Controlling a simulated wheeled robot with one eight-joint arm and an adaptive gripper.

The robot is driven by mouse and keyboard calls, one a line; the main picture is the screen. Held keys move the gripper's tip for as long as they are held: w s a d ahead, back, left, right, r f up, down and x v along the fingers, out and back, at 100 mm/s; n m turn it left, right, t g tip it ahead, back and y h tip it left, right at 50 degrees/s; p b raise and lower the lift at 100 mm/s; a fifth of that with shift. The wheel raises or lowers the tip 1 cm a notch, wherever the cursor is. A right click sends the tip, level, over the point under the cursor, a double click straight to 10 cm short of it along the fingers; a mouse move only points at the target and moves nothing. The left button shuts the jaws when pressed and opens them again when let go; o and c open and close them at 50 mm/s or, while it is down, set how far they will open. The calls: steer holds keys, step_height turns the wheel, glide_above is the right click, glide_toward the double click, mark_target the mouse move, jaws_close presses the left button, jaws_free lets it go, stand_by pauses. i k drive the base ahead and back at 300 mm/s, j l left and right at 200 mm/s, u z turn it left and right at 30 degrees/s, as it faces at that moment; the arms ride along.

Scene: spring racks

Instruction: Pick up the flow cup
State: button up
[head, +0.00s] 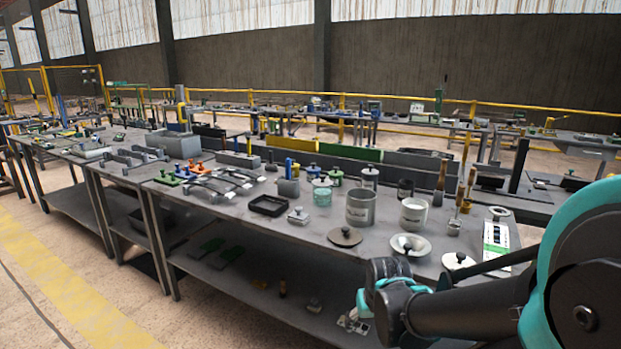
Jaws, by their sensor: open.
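Several cup-like vessels stand on the near bench, and I cannot tell for certain which one is the flow cup. A large grey can (361,208) with dark print stands near the bench's right part. A smaller pale cup (413,215) stands to its right. A wide shallow dish (420,250) with a dark and white piece in it is in front of them. A teal lidded jar (322,193) and a dark cup (405,189) are farther back. My arm reaches in from the lower right, in front of the bench. Its jaws cannot be made out in this view.
The near bench (300,233) is crowded. A black tray (268,205), a flat brown lid (345,236), a round white lid (458,261) and a green-and-white card (496,236) lie on it. Brushes stand at the right. A lower shelf (235,262) holds small items.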

mark_target(464, 208)
steer(key=z, duration=1.05)
steer(key=i+l+z, duration=0.1)
steer(key=i+l, duration=0.1)
steer(key=l, duration=0.1)
